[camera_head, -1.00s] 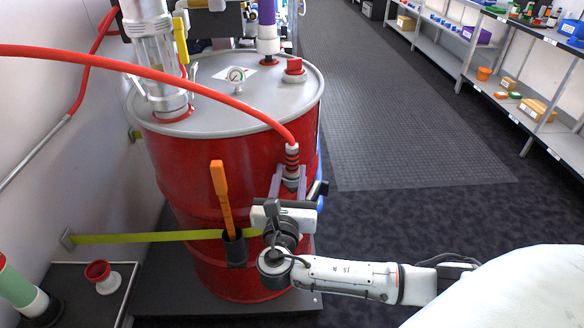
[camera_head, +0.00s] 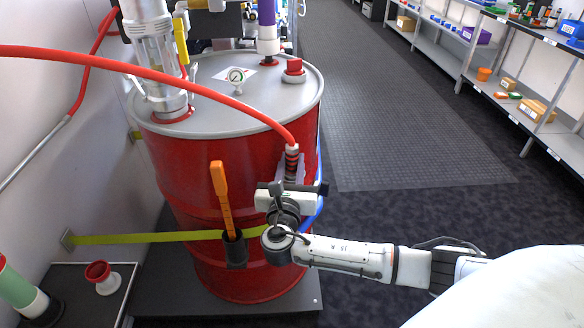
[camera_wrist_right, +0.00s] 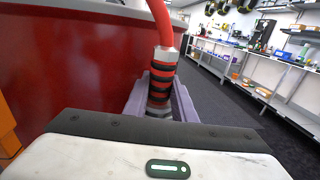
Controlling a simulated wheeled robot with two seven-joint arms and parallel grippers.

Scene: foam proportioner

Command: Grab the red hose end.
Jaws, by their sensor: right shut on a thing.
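The red hose (camera_head: 205,88) arcs over the drum top from the left and hangs down at its front right edge. Its end (camera_head: 291,158) has a grey collar and black and red bands and points down. My right gripper (camera_head: 289,178) is at this end from below, with its lilac fingers on either side. In the right wrist view, the banded hose end (camera_wrist_right: 162,77) stands upright between the fingers (camera_wrist_right: 160,106), and the gripper is shut on it. The lowest part of the end is hidden behind the gripper body. My left gripper is not in view.
The red drum (camera_head: 200,170) stands close behind the gripper, with an orange-handled tool (camera_head: 221,190) in a dark holder left of it. A yellow-green strap (camera_head: 150,238) crosses the drum. A blue curved piece (camera_head: 316,212) is right of the gripper. Open floor lies right, before the shelves (camera_head: 480,75).

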